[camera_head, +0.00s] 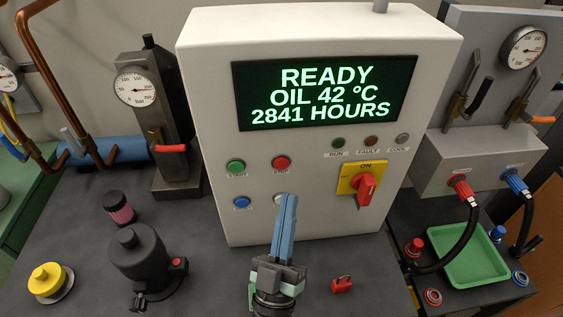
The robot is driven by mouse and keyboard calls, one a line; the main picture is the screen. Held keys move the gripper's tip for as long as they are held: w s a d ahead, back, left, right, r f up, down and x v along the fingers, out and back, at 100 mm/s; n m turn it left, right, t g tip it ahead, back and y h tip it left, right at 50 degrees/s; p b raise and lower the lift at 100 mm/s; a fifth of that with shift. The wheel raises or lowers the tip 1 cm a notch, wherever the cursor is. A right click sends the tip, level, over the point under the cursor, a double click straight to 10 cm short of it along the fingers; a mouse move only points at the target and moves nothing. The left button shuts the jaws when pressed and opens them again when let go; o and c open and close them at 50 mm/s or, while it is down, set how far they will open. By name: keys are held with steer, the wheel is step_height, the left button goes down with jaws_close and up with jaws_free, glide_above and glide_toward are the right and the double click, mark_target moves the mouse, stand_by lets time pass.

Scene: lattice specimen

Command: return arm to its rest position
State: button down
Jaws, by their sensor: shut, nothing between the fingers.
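My gripper (288,200) is in the lower middle of the head view, its blue fingers pointing up and together. It is shut and holds nothing. It stands in front of the white control cabinet (215,115) and hides part of its lower face, partly covering a pale button beside the blue one. The cabinet's screen (325,91) reads READY, OIL 42 °C, 2841 HOURS. A red rotary switch on a yellow plate (348,180) is to the right of my gripper, with ON at its top.
A small red padlock-like piece (342,285) lies right of my gripper. A dark motor-like unit (137,260) and a yellow knob (46,280) stand at left. A green tray (460,275) with black hoses is at right. Dark bench top (215,280) is bare left of my gripper.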

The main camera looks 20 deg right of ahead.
steer(key=w+a+r+t+y, duration=0.1)
steer(key=w+r+y, duration=0.1)
steer(key=r, duration=0.3)
steer(key=w+a+r+n+t+y, duration=0.1)
steer(key=w+a+r+y, duration=0.1)
steer(key=r, duration=0.3)
steer(key=w+a+r+n+t+y, duration=0.1)
steer(key=w+a+r+t+y, duration=0.1)
steer(key=r, duration=0.3)
steer(key=shift+w+r, duration=0.2)
steer(key=shift+w, duration=0.25)
steer(key=s+a+r+n+t+y, duration=0.15)
steer(key=a+r+y, duration=0.25)
steer(key=r, duration=0.6)
steer(key=s+a+r+n+y, duration=0.1)
steer(key=a+r+n+y, duration=0.2)
steer(key=r, duration=0.7)
steer(key=s+a+r+m+y, duration=0.1)
steer(key=s+r+m, duration=0.2)
steer(key=s+r, duration=0.4)
steer(key=shift+s+a+r+y, duration=0.15)
steer(key=shift+s+r+y, duration=0.2)
steer(key=shift+r+y, duration=0.05)
